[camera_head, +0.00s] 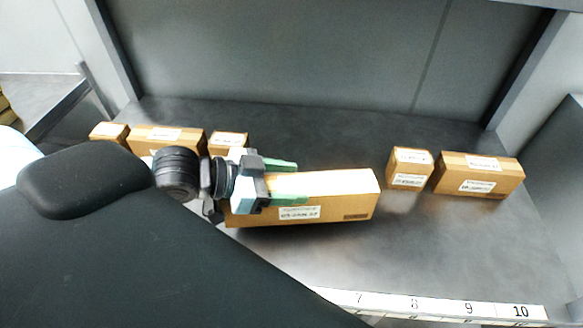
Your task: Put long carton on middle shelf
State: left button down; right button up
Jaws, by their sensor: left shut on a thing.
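The long carton (345,203) is a brown box with a white label on its front face, at the middle of the camera_head view. My left gripper (285,180) comes in from the left with green fingers across the carton's left part. It is shut on the carton, and the carton lies level, lengthwise across the picture. The carton is over the grey shelf (330,262); I cannot tell whether it touches the surface. The carton's left end is partly hidden by the gripper. My right gripper is not in view.
Small cartons (109,131) and (228,140) stand at the back left with a longer carton (166,138) between them. A small carton (409,168) and a longer carton (478,174) stand at the right. A numbered strip (440,307) runs along the front edge. Side posts bound the shelf.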

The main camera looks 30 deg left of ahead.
pick_arm(q)
jog(key=shift+s+d+r, duration=0.15)
jog(key=shift+s, duration=0.3)
